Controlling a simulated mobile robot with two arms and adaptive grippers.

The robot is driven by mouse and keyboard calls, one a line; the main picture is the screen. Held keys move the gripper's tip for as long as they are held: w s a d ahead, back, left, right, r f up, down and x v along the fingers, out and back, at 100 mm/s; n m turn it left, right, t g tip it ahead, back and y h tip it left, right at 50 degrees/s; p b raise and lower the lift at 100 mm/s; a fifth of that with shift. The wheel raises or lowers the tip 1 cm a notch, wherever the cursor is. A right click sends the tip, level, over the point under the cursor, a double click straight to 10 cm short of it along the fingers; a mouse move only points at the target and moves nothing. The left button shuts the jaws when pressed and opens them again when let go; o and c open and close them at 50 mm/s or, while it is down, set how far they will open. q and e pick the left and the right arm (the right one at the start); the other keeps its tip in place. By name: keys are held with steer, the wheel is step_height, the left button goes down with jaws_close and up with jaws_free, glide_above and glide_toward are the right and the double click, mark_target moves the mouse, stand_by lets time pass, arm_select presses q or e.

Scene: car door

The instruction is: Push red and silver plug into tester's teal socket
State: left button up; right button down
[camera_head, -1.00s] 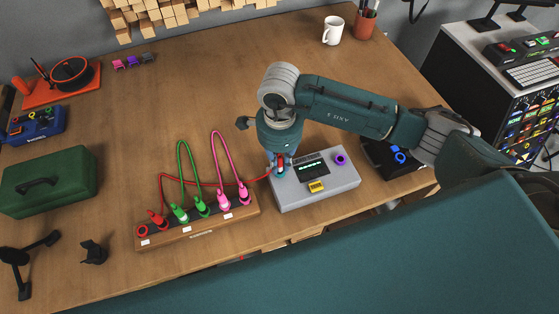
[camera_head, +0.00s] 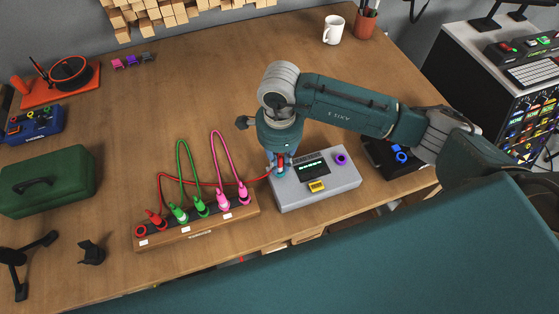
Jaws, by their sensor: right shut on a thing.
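The grey tester (camera_head: 325,190) has a dark screen, a yellow button and a purple socket on its right. My right gripper (camera_head: 281,163) points down over the tester's left end and is shut on the red and silver plug (camera_head: 281,163). A little teal of the socket (camera_head: 281,172) shows right under the plug; how deep the plug sits cannot be told. The red cable (camera_head: 210,183) runs from the plug left to a wooden plug board (camera_head: 195,222). My left gripper is not in view.
Green and pink cables loop above the plug board, each with both ends plugged in. A green toolbox (camera_head: 47,182) stands at the left. A dark device (camera_head: 397,158) lies right of the tester.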

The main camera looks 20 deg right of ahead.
steer(key=shift+f+b, duration=0.45)
steer(key=c, duration=1.6)
jaws_free()
step_height(320, 180, up, 12)
steer(key=shift+r, duration=0.1)
